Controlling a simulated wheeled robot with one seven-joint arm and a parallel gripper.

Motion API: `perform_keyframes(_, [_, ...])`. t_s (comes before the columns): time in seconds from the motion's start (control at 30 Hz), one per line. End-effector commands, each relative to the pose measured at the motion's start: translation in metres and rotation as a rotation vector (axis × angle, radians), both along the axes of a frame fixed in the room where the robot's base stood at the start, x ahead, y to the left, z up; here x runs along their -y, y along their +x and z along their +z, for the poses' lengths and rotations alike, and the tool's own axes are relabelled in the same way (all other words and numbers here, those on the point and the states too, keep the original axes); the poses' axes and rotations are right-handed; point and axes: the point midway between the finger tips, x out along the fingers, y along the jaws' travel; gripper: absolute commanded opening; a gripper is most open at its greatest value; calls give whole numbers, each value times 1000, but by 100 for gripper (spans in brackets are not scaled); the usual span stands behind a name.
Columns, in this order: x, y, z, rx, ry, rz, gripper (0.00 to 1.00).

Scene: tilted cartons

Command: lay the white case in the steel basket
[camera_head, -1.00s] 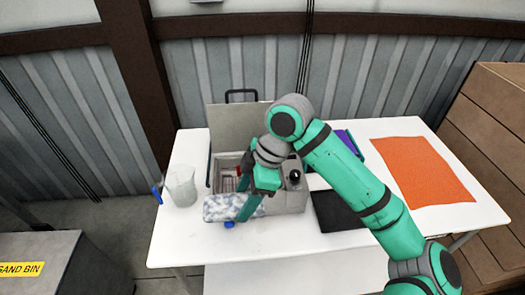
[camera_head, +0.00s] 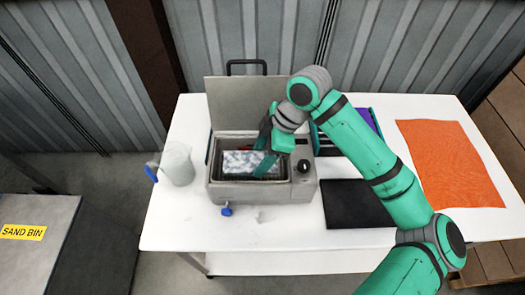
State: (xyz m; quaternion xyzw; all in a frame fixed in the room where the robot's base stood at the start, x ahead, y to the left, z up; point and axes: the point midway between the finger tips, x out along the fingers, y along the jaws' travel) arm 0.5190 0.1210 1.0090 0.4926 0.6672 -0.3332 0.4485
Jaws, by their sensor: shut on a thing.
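The white case (camera_head: 238,162), mottled with blue-grey, lies across the opening of a grey steel machine with a raised lid. The steel basket (camera_head: 214,165) is inside that opening; its dark rim shows around the case. The case looks level and inside the opening, but I cannot tell whether it touches the basket floor. My gripper (camera_head: 266,164) points down at the right part of the case and is shut on it. The fingers hide part of its right end.
The machine's raised lid (camera_head: 236,104) stands behind the opening. A clear beaker (camera_head: 177,165) is at the left. A blue knob (camera_head: 227,210) sticks out in front.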

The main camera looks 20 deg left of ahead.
Motion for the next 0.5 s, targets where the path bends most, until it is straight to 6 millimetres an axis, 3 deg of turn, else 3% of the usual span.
perform_keyframes(0.5, [0, 0, -19, 0, 0, 0, 32])
